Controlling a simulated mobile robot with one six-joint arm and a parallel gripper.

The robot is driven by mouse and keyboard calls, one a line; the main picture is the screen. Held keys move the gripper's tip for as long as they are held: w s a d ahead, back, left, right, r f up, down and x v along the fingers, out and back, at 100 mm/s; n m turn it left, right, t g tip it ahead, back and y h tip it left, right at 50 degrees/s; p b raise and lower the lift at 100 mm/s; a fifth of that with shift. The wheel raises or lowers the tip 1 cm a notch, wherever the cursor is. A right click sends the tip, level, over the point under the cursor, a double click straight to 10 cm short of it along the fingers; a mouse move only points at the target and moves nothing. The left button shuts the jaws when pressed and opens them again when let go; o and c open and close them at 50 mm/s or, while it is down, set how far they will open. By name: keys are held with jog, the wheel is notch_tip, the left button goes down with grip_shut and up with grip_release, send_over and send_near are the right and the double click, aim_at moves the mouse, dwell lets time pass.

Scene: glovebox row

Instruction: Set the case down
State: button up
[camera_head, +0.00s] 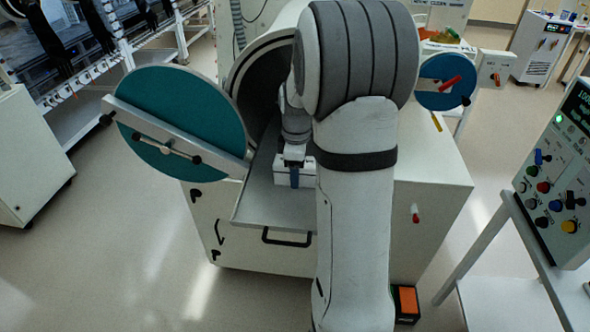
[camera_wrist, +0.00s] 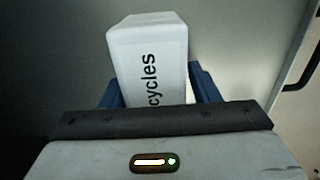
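The case is a small white box (camera_head: 308,179) on or just above the grey sliding tray (camera_head: 262,197) at the chamber's mouth. I cannot tell whether its underside touches the tray. In the wrist view the case (camera_wrist: 150,62) fills the upper middle, dark lettering ending in "cycles" on its face, and it leans slightly. My gripper (camera_wrist: 157,88) has one blue finger on each side of the case, close against it. In the head view my gripper (camera_head: 294,176) points down, one blue finger in front of the case. The far finger is hidden there.
The round chamber opening (camera_head: 262,75) stands behind the tray. Its teal door (camera_head: 180,122) hangs open at the left. The tray's front has a dark handle (camera_head: 287,238). A control panel (camera_head: 560,180) stands at the right. Bare tray shows left of the case.

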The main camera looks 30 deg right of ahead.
jog(key=shift+o, duration=1.3)
notch_tip(320, 180, up, 11)
jog(key=shift+b, duration=0.3)
jog(key=shift+s+a+r, duration=0.15)
jog(key=shift+r, duration=0.5)
jog(key=s+a+f+m+t, duration=0.1)
jog(key=s+a+f+m, duration=0.1)
jog(key=s+a+m, duration=0.3)
jog(key=s+a+f+m+t, duration=0.1)
jog(key=s+a+m, duration=0.5)
jog(key=s, duration=0.8)
jog(key=a+t, duration=0.1)
jog(key=a, duration=0.2)
jog(key=shift+s+f, duration=0.25)
jog(key=shift+f, duration=0.1)
jog(key=shift+c, duration=0.3)
